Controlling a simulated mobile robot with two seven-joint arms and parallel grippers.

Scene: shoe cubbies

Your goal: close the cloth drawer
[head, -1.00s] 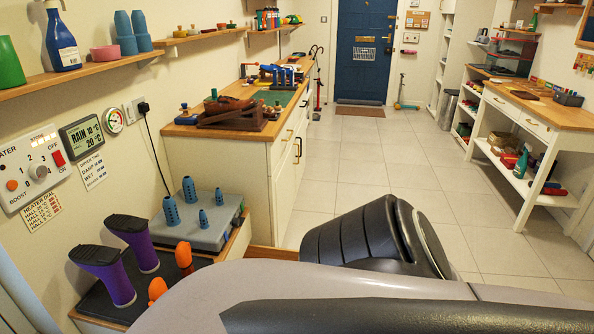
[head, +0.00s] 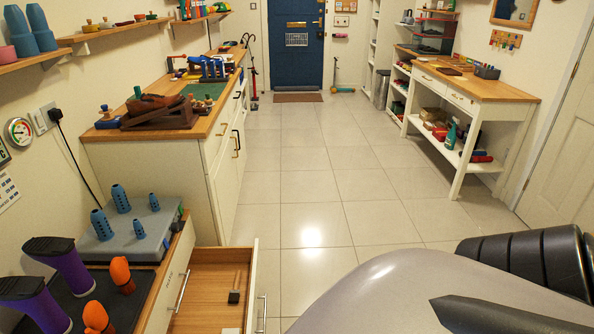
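A drawer (head: 251,290) stands open at the bottom of the head view, pulled out rightward from the low cabinet on the left. Its floor is bare wood, and a small dark block with a wooden handle (head: 235,295) lies inside. A pale item at the bottom edge is cut off. A bar handle (head: 262,314) shows on its outer front. A label on the cabinet front is too small to read, so I cannot confirm this is the cloth drawer. Neither gripper is in view; only grey and dark parts of my own body show at lower right.
Purple boots (head: 62,265), orange items (head: 121,274) and a grey tray with blue pegs (head: 135,232) sit on the low cabinet. A white counter (head: 150,170) stands beyond the drawer. The tiled floor (head: 310,205) is clear. A bench (head: 480,88) stands at right.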

